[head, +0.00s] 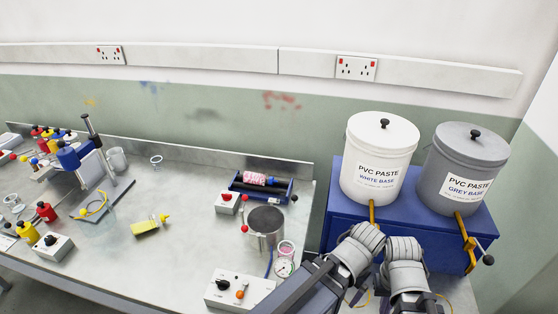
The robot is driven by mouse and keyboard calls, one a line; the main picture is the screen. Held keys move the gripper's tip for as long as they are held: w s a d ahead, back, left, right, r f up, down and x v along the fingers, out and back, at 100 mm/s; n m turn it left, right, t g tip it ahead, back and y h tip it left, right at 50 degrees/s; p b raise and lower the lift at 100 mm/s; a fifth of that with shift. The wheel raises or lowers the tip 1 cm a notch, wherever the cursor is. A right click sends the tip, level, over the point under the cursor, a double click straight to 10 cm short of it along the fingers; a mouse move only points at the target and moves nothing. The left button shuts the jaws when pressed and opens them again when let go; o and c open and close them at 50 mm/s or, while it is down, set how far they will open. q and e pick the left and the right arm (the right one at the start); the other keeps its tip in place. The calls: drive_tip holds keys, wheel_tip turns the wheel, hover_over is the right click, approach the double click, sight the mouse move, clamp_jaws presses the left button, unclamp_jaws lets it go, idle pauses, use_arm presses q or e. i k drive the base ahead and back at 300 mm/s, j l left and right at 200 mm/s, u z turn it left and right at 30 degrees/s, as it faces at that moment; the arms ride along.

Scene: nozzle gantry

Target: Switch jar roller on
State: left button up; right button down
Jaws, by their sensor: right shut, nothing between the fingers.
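The jar roller (278,188), a dark blue frame with rollers, stands near the bench's back edge, with a pink speckled jar (254,178) lying on it. A small white box with a red button (227,203) sits just to its front left; whether the button is pressed cannot be told. My right arm comes up from the bottom right, bends in front of the paste tubs and runs down to the left. My right gripper (264,306) is shut and empty at the bottom edge, mostly cut off, well in front of the roller. My left gripper is not in view.
A metal pot (265,227), a gauge (284,268) and a white control box with an orange knob (240,289) stand in front of the roller. White (381,150) and grey (461,165) paste tubs stand on a blue cabinet at right. Bench left of the button box is mostly clear.

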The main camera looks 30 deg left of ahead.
sight(227, 196)
drive_tip(key=u, duration=1.45)
